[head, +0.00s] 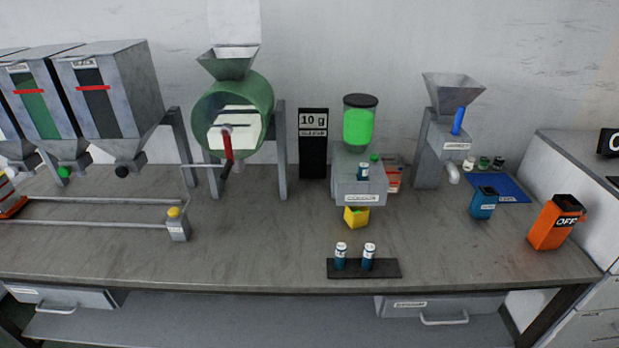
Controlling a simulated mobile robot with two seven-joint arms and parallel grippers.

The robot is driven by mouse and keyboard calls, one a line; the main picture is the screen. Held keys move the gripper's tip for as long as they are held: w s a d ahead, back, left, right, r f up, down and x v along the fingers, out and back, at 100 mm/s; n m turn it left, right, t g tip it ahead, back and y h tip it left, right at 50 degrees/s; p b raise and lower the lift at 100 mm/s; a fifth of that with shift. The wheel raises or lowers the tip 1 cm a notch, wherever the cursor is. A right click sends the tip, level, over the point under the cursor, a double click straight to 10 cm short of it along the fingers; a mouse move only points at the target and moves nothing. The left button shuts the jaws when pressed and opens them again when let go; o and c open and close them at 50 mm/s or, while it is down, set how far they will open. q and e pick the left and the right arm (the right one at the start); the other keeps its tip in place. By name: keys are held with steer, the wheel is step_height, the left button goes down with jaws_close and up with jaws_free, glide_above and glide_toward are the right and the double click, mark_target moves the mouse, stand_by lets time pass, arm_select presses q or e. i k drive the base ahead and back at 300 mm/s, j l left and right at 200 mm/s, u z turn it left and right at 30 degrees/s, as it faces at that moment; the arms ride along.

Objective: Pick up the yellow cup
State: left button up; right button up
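The yellow cup (356,217) is small and stands on the grey bench below the front of a grey dispensing machine (358,188). Its upper part is close under the machine's labelled front edge. Neither of my grippers shows in the head view, so I cannot tell their state or where they are relative to the cup.
A black tray (388,272) with two small blue, white-topped containers lies in front of the cup. A blue cup (483,202) and an orange box marked OFF (549,228) stand to the right. A green drum (232,118) stands left. The bench (270,235) is clear left of the cup.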

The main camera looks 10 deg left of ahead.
mark_target(356, 218)
steer(key=i+l+z, duration=0.2)
steer(key=l+z, duration=0.15)
steer(key=l, duration=0.2)
steer(key=i+l+z, duration=0.4)
steer(key=i+l, duration=0.25)
